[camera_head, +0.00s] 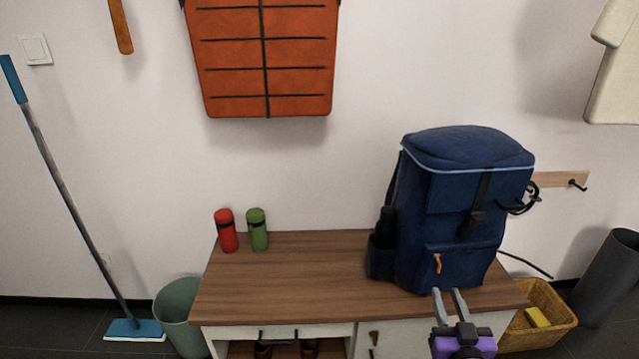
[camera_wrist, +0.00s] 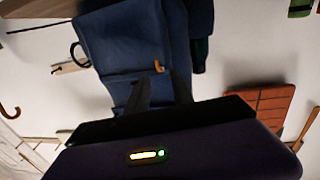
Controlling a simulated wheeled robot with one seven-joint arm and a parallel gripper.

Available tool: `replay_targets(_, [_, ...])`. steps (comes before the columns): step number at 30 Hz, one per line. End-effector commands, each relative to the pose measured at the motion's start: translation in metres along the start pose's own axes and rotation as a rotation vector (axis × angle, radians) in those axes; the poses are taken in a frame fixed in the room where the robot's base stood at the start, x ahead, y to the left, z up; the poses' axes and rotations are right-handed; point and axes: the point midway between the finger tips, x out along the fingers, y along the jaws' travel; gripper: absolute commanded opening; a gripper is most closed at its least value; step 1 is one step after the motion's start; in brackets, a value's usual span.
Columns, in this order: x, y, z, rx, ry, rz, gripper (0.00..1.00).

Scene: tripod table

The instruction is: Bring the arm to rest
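My gripper (camera_head: 447,292) is at the lower right of the head view, in front of the bench's front edge and the blue backpack. Its two grey fingers point up in the picture and stand apart, with nothing seen between them. In the wrist view, the dark fingers (camera_wrist: 160,85) are also parted, with the blue backpack (camera_wrist: 135,50) beyond them. That view looks upside down. The backpack (camera_head: 465,205) stands upright on the wooden bench (camera_head: 310,275). I cannot tell how far the fingertips are from the backpack.
A red bottle (camera_head: 226,232) and a green bottle (camera_head: 258,231) stand on the bench's left part. A wicker basket (camera_head: 555,328) with a yellow item and a dark bin (camera_head: 605,280) are at the right. A green bin (camera_head: 181,310) and a mop (camera_head: 70,200) are at the left.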

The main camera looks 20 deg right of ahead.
Motion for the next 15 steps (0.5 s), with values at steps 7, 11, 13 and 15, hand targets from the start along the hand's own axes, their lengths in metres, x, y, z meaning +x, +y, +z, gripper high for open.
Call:
replay_targets(7, [-0.007,0.000,-0.032,0.010,0.080,0.001,0.29])
replay_targets(11, [-0.046,-0.012,-0.039,0.012,0.104,-0.023,0.29])
replay_targets(13, [-0.070,-0.020,-0.039,0.013,0.104,-0.044,0.29])
replay_targets(15, [-0.096,-0.029,-0.039,0.015,0.099,-0.066,0.29])
